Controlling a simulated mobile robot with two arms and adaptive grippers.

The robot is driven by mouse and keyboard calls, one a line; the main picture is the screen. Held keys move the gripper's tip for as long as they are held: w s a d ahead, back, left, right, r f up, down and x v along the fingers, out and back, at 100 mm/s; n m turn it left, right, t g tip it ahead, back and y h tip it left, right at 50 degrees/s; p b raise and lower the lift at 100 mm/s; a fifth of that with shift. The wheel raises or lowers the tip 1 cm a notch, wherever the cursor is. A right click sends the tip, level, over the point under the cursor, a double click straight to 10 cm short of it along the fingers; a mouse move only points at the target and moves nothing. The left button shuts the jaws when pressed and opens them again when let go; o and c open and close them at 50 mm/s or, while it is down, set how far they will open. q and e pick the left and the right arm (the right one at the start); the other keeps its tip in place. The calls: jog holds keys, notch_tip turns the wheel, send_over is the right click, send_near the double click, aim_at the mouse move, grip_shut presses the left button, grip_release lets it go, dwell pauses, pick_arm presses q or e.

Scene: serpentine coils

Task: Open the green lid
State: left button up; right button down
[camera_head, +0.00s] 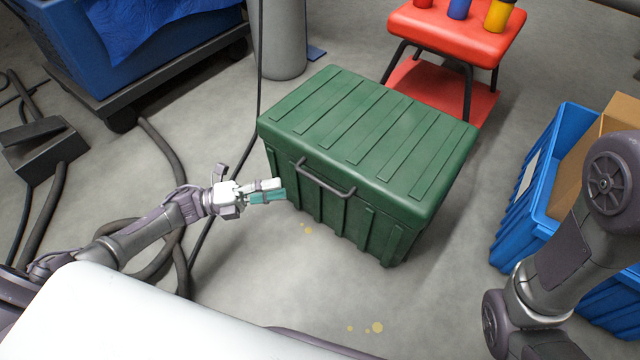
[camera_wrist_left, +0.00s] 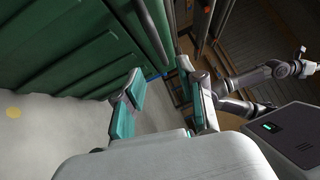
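A green chest (camera_head: 345,220) stands on the floor in the middle of the head view. Its ribbed green lid (camera_head: 365,130) is down, and a dark bar handle (camera_head: 325,182) sits on its front side near the lid edge. My left gripper (camera_head: 268,190) is left of the handle, near the chest's front left corner, apart from the handle. In the left wrist view its teal-padded fingers (camera_wrist_left: 160,100) are spread with nothing between them. The chest's ribbed green side (camera_wrist_left: 70,50) fills that view's upper left. My right gripper (camera_wrist_left: 303,65) shows small at the right edge there.
A red stool (camera_head: 455,35) with coloured cylinders stands behind the chest. Blue bins (camera_head: 540,185) are at the right, and a blue container (camera_head: 150,50) on a dark cart is at the upper left. Hoses (camera_head: 165,265) coil on the floor at the left. Floor before the chest is clear.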

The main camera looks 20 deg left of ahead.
aim_at(319, 180)
pick_arm(q)
jog(key=b+x, duration=0.3)
jog(key=x, duration=0.7)
jog(key=shift+w+d, duration=0.2)
grip_shut()
